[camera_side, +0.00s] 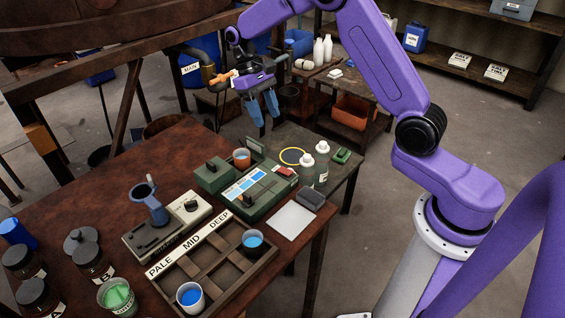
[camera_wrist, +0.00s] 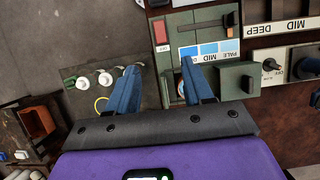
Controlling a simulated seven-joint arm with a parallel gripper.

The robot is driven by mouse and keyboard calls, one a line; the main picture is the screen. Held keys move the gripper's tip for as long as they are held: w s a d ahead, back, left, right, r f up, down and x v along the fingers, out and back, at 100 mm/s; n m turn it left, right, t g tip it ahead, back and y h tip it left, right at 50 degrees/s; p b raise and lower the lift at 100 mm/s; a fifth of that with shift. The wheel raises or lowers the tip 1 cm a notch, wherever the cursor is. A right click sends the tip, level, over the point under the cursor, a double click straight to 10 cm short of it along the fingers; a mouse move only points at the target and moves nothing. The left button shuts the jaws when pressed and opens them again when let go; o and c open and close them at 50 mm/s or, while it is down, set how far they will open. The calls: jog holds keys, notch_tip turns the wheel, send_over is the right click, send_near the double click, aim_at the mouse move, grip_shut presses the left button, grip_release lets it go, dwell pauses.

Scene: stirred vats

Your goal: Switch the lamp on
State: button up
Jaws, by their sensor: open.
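A green box (camera_side: 262,192) with a strip of pale to mid blue swatches stands on the brown bench; it also shows in the wrist view (camera_wrist: 178,20). A red switch-like part (camera_side: 285,171) sits at its right end, and shows in the wrist view (camera_wrist: 161,32) with a small white label beside it. I cannot tell the switch's position or whether any lamp is lit. My gripper (camera_side: 264,106) is open and empty, raised above and behind the box. In the wrist view my gripper (camera_wrist: 160,68) has its fingers apart, the right one overlapping the box's edge.
A smaller green box with a black knob (camera_side: 211,166) and an orange cup (camera_side: 242,156) adjoin the box. White-capped bottles (camera_side: 321,148) stand to its right. A wooden rack (camera_side: 216,262) holds cups of blue liquid. A stirrer unit (camera_side: 155,208) and jars stand left.

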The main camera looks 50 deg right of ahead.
aim_at(285, 170)
jog(key=x, duration=1.5)
jog(key=shift+f, duration=0.2)
